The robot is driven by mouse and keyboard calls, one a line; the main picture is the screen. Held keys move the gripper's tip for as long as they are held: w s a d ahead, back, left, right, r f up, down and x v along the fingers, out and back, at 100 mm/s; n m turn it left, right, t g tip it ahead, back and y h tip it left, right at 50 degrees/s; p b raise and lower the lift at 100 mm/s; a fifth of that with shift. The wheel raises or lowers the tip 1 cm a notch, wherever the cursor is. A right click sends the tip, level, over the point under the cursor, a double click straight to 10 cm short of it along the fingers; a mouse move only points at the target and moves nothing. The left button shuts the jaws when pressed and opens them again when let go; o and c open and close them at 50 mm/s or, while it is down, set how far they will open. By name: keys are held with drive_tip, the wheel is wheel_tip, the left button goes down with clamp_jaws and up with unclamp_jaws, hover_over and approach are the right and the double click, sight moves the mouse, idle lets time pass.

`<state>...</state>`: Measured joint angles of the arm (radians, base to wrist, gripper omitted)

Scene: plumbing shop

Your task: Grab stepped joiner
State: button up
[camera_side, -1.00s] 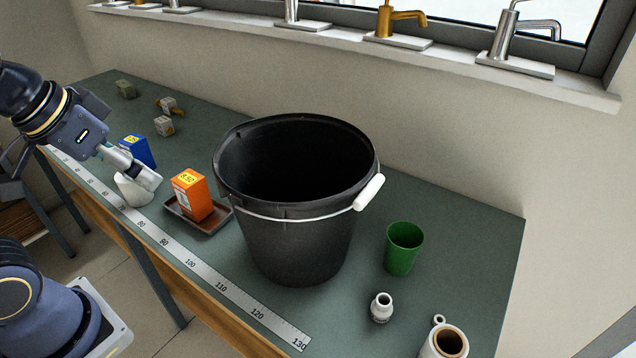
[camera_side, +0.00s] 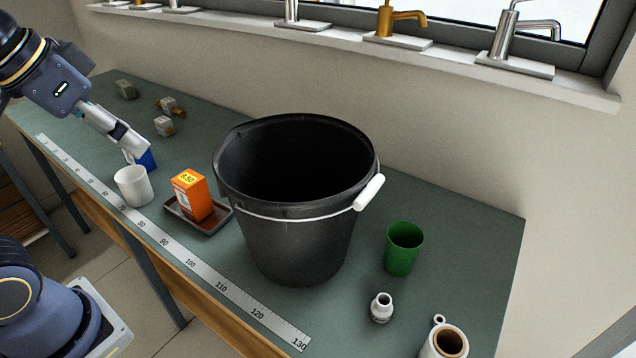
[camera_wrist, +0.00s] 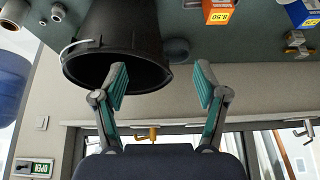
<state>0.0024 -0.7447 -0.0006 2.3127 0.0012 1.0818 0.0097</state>
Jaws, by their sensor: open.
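The stepped joiner appears to be the small pale grey fitting (camera_side: 381,308), wider at its base and narrower at its top. It stands upright on the bench at the front right, in front of the green cup. A small grey fitting at the upper left of the wrist view (camera_wrist: 57,12) looks like the same piece. My gripper (camera_side: 138,147) is far to its left, above the bench by the blue box and white cup. In the wrist view my gripper (camera_wrist: 161,82) has its fingers spread with nothing between them.
A large black bucket (camera_side: 300,240) stands between my gripper and the fitting. Nearby are a white cup (camera_side: 134,187), blue box (camera_side: 147,160), orange box (camera_side: 191,196) on a tray (camera_side: 212,223), green cup (camera_side: 404,250) and a brown-lined white cylinder (camera_side: 445,345). Several fittings lie at back left.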

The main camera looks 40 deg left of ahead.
drive_tip(key=w+d+r+m+g, duration=0.1)
drive_tip(key=w+d+r+m, duration=0.35)
drive_tip(key=w+m, duration=0.25)
drive_tip(key=m+g, duration=0.5)
drive_tip(key=m, duration=1.7)
hover_over(384, 299)
wheel_tip(384, 299, down, 5)
drive_tip(key=f, duration=2.6)
drive_tip(key=shift+w+f, duration=0.1)
drive_tip(key=shift+w, duration=0.25)
drive_tip(key=shift+s+f, duration=0.2)
drive_tip(key=shift+f, duration=1.3)
drive_tip(key=shift+s+f, duration=0.2)
drive_tip(key=shift+f, duration=1.3)
drive_tip(key=c, duration=1)
drive_tip(key=shift+r, duration=0.15)
drive_tip(key=shift+c, duration=0.2)
